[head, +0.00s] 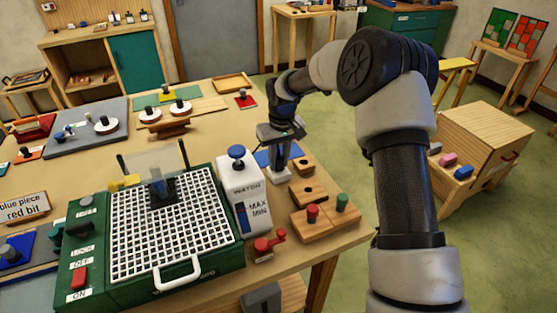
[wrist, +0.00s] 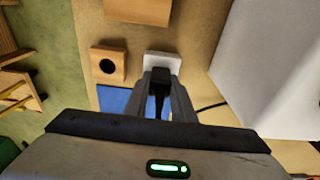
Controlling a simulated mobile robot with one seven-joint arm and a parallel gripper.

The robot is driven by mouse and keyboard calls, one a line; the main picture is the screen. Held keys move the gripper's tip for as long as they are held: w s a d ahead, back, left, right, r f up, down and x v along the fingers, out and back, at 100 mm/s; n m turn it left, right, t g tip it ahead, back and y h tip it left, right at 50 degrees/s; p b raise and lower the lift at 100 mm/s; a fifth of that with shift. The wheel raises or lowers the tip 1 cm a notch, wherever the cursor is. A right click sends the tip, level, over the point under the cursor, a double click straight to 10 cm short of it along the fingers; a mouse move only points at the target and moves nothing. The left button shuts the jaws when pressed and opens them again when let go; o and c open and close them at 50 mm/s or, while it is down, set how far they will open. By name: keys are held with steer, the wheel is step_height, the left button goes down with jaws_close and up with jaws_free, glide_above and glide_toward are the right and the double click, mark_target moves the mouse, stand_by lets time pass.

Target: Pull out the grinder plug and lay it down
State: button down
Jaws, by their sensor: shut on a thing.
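My gripper (wrist: 160,82) is shut on the black grinder plug (wrist: 160,88), which sits between its two fingers in the wrist view. A white socket block (wrist: 164,58) lies just past the fingertips, in line with the plug. I cannot tell whether the plug is seated in it or clear of it. A dark cord (wrist: 212,106) shows to the right of the fingers. In the head view my gripper (head: 280,160) points down to the right of the white water tank (head: 240,190). The green grinder (head: 205,272) with its white grid top stands to the left.
A blue mat (wrist: 112,100) lies beside the gripper. Wooden blocks with holes (head: 305,192) stand close by, one holding red and green knobs. A red crank-like part (head: 268,243) lies in front of the tank. The table's right edge is near.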

steer(key=shift+r+p, duration=0.45)
steer(key=shift+r, duration=0.45)
stand_by(0.6)
steer(key=shift+r+p, duration=0.3)
steer(key=shift+r, duration=0.25)
steer(key=shift+d, duration=0.15)
